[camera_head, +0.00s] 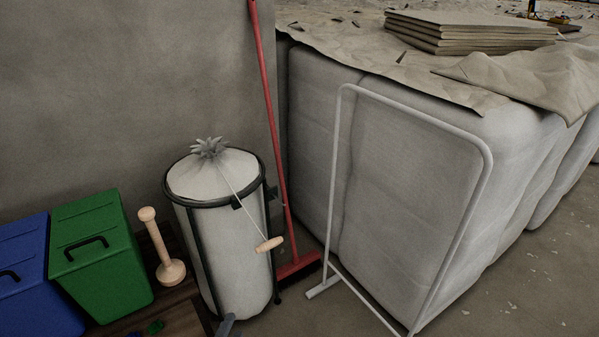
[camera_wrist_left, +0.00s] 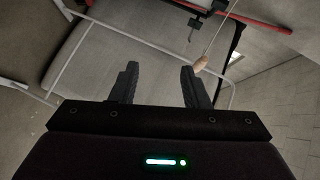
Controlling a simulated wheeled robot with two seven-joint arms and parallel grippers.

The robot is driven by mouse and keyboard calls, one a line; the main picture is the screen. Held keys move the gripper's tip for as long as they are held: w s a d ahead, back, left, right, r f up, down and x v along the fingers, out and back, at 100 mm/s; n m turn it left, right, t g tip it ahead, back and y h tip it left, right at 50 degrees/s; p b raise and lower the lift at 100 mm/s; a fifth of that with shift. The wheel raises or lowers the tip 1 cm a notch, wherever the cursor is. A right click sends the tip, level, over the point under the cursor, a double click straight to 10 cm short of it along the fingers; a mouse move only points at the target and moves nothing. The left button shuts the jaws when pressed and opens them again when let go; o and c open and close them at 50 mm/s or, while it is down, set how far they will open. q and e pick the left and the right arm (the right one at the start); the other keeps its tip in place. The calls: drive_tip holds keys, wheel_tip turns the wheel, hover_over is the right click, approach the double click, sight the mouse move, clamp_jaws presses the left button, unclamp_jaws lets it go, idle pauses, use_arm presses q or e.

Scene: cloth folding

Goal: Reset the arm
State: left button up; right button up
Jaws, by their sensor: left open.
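My left gripper (camera_wrist_left: 158,75) shows in the left wrist view with its two dark fingers spread apart. Nothing is between the fingers. Beyond them are a white tube frame and a wooden handle on a cord, both apart from the fingers as far as I can tell. In the head view only a small grey-blue tip (camera_head: 228,326) shows at the bottom edge, below the white bag; it seems to be part of my left gripper. My right gripper is in neither view.
A white bag in a black-ringed stand (camera_head: 228,240) has a wooden handle (camera_head: 269,244) on a cord. Green (camera_head: 100,255) and blue (camera_head: 38,285) bins stand left. A red broom (camera_head: 270,110) leans behind. A white tube frame (camera_head: 335,170) stands before large grey bales (camera_head: 400,190).

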use_arm(q)
drive_tip(key=s+a+f+n+g+y+p, duration=0.1)
drive_tip(key=s+a+f+n+g+p, duration=0.25)
drive_tip(key=f, duration=0.75)
drive_tip(key=s+a+f+n+g+y+p, duration=0.1)
drive_tip(key=s+a+f+n+g+y, duration=0.15)
drive_tip(key=s+a+f, duration=0.55)
drive_tip(key=s+d+f+n+g+p, duration=0.1)
drive_tip(key=s+f+n+g, duration=0.3)
drive_tip(key=s+f, duration=0.3)
drive_tip(key=s+d+f+n+g+h+p, duration=0.1)
drive_tip(key=s+f+n+g, duration=0.3)
drive_tip(key=s+f, duration=0.4)
drive_tip(key=s+d, duration=0.1)
drive_tip(key=s, duration=0.6)
drive_tip(key=shift+s+p, duration=0.4)
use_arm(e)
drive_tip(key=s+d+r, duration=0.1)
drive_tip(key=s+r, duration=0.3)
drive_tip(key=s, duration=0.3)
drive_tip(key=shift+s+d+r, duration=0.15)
use_arm(q)
drive_tip(key=shift+d+f, duration=0.1)
